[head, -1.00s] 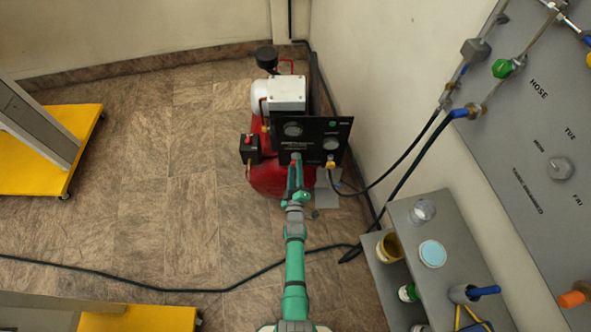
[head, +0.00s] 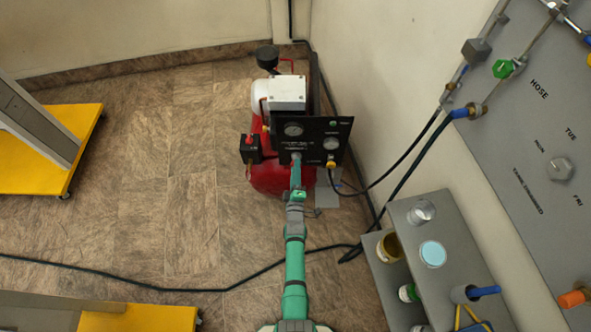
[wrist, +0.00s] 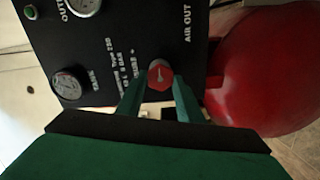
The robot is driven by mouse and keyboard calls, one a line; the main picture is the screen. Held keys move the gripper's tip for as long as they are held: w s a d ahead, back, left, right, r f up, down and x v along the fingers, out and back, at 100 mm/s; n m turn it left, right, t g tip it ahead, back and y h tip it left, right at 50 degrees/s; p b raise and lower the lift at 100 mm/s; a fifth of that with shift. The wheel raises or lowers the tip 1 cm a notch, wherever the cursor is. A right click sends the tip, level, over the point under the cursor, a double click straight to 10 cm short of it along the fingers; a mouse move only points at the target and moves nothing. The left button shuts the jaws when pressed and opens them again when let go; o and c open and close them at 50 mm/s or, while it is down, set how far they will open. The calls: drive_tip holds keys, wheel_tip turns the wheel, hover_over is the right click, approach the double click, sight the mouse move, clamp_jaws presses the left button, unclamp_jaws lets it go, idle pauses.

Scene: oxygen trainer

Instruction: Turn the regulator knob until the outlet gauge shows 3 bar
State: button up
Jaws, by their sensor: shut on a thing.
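In the head view my gripper (head: 296,160) reaches the panel's lower edge and mostly hides the knob. The outlet gauge (wrist: 84,4) is cut off at the top of the wrist view; in the head view it is the right-hand gauge (head: 331,143). Its reading is too small to tell. The other gauge (wrist: 68,85) is the left one in the head view.
The red compressor tank (wrist: 262,70) is behind the panel. A grey shelf (head: 405,215) with cups stands at the right by the wall. The floor left of my arm is mostly open.

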drive_tip(key=o, duration=1.1)
drive_tip(key=shift+c, duration=0.2)
drive_tip(key=shift+s, duration=0.1)
drive_tip(key=s, duration=1)
drive_tip(key=shift+s, duration=0.35)
drive_tip(key=shift+s, duration=0.1)
drive_tip(key=s+r+m+g, duration=0.1)
drive_tip(key=s+r+m, duration=0.3)
drive_tip(key=s, duration=0.6)
drive_tip(key=s+r+m, duration=0.3)
drive_tip(key=s, duration=0.7)
drive_tip(key=s+r+m, duration=0.4)
drive_tip(key=s+r, duration=0.3)
drive_tip(key=r, duration=0.3)
drive_tip(key=s+r+m+g, duration=0.1)
drive_tip(key=s+r+m, duration=0.3)
drive_tip(key=s+r, duration=0.3)
wheel_tip(320, 180, up, 3)
drive_tip(key=shift+s+d+f+g, duration=0.1)
drive_tip(key=shift+s+d+g, duration=0.1)
drive_tip(key=shift+g, duration=0.1)
